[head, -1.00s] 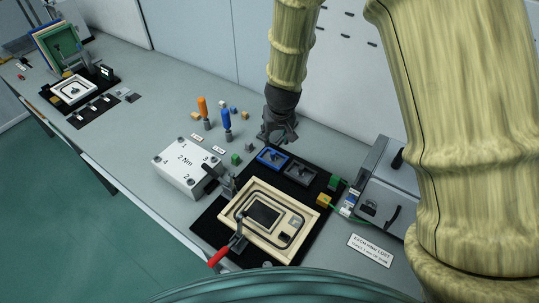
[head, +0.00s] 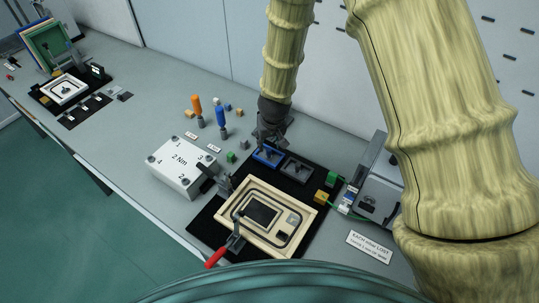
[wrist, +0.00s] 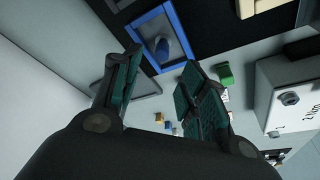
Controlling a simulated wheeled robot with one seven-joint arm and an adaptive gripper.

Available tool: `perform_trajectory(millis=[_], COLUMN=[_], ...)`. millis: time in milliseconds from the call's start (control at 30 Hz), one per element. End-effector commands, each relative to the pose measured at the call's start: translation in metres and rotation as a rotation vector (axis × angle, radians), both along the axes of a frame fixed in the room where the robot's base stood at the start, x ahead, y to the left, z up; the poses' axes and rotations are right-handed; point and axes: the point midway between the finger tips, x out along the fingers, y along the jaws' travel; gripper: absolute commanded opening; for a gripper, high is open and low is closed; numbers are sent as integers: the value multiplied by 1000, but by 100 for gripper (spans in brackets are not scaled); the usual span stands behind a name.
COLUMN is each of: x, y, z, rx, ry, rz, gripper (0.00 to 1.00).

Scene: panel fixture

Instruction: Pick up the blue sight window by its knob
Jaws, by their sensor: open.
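The blue sight window (head: 268,156) lies flat on the black mat, left of a dark grey window (head: 297,169). My gripper (head: 269,138) is just behind and above it in the head view, partly covering its back edge.
A cream panel frame (head: 292,245) with a red-handled clamp (head: 216,257) sits in front on the black mat (head: 202,222). A white torque box (head: 180,165) stands left, a grey box (head: 372,180) right. Orange (head: 197,104) and blue (head: 221,115) drivers stand behind left.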

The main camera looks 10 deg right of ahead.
Motion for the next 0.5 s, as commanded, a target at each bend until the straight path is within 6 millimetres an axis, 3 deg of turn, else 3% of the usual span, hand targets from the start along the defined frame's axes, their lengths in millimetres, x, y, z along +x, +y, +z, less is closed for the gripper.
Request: perform_trajectory(millis=[500], x=[1], y=[-1], z=[-36], rx=[2], ry=[2], rz=[-2], gripper=[43])
